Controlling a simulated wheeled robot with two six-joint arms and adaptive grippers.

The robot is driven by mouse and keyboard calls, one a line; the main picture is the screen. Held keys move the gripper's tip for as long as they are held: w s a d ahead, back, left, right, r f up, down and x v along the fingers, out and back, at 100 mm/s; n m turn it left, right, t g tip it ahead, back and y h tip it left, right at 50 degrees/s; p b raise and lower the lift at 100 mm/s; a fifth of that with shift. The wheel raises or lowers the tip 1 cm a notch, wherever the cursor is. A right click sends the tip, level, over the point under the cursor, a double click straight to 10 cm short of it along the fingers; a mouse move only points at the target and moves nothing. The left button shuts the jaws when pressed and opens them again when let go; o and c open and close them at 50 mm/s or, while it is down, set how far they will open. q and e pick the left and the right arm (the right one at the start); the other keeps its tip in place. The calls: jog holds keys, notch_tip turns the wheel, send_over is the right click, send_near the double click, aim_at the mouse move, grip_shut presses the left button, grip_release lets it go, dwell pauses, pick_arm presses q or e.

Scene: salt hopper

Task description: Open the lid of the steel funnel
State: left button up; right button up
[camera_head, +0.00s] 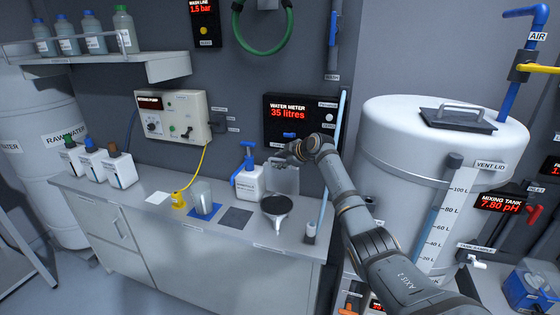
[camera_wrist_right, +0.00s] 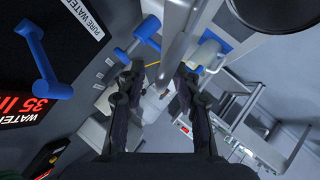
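The steel funnel (camera_head: 276,207) stands at the right end of the counter, with a pale rim around a dark round top. A light grey panel (camera_head: 286,179) stands upright just behind it; I cannot tell whether this is its lid. My right gripper (camera_head: 277,157) is above and behind the funnel, near the top of the panel. In the right wrist view the gripper's two fingers (camera_wrist_right: 158,88) are apart, with nothing clearly held between them. My left gripper is not in view.
A beaker (camera_head: 202,197) is on a blue mat further left. The water meter (camera_head: 298,121) is on the wall behind. The mixing tank (camera_head: 400,150) stands to the right.

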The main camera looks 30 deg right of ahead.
jog(key=v, duration=1.2)
jog(key=shift+f, duration=0.15)
